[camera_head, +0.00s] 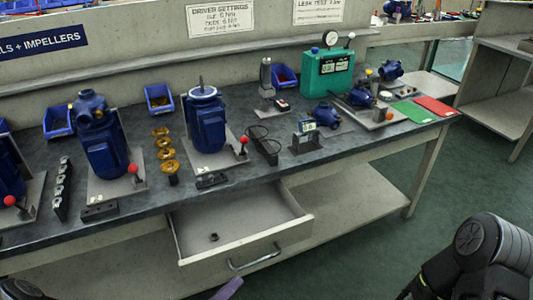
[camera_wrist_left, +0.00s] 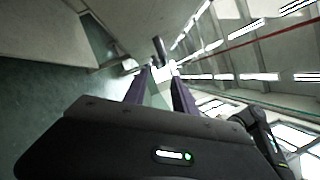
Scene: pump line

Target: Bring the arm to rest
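My left gripper (camera_head: 228,290) shows only as a purple finger at the bottom edge of the head view, just below the handle (camera_head: 255,258) of an open drawer and apart from it. In the left wrist view, the two purple fingers of my left gripper (camera_wrist_left: 161,75) stand apart with nothing seen between them. A small dark part (camera_head: 213,237) lies inside the open drawer (camera_head: 190,240). My right arm's black links fill the lower right of the head view; its gripper is out of view.
The workbench (camera_head: 345,150) carries blue pumps (camera_head: 207,120), brass impellers (camera_head: 166,153), a green tester (camera_head: 327,72), and green (camera_head: 413,112) and red (camera_head: 435,106) mats. The drawer juts out from the bench front. Open green floor lies to the right.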

